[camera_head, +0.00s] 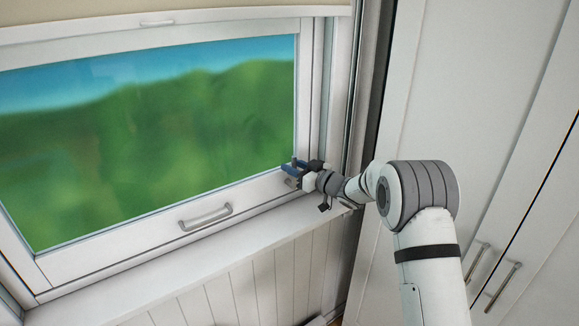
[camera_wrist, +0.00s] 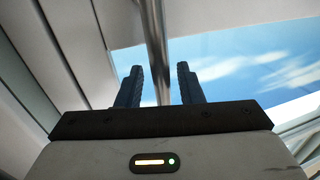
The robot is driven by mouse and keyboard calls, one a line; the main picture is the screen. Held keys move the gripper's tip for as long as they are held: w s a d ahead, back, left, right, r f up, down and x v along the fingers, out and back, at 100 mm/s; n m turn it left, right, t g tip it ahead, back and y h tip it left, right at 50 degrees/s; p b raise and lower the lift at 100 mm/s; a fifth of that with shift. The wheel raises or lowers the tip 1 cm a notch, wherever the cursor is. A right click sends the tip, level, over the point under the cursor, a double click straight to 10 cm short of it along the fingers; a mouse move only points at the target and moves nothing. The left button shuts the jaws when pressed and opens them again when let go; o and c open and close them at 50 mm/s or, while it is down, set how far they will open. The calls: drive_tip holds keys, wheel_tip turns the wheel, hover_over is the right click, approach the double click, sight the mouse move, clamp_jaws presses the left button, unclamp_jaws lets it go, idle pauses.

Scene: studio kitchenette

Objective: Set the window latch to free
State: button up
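The window (camera_head: 150,130) has a white frame and is lowered, with a view of green hills and sky. My gripper (camera_head: 290,168) is at the lower right corner of its frame. In the wrist view, the two blue fingers of my gripper (camera_wrist: 160,72) are open. A shiny metal bar (camera_wrist: 154,35), which looks like the latch handle, runs between the fingers, with a gap showing on each side. In the head view my gripper mostly hides the latch, so its setting cannot be told.
A grey pull handle (camera_head: 206,216) sits on the window's bottom rail. A white sill (camera_head: 180,273) runs below it. Tall white cabinet doors (camera_head: 480,120) with bar handles (camera_head: 503,285) stand close on the right.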

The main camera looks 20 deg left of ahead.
drive_tip(key=shift+d+f, duration=0.1)
drive_tip(key=shift+d, duration=0.05)
drive_tip(key=b+v, duration=0.2)
drive_tip(key=v, duration=0.5)
drive_tip(key=shift+s+d, duration=0.25)
drive_tip(key=shift+d, duration=0.05)
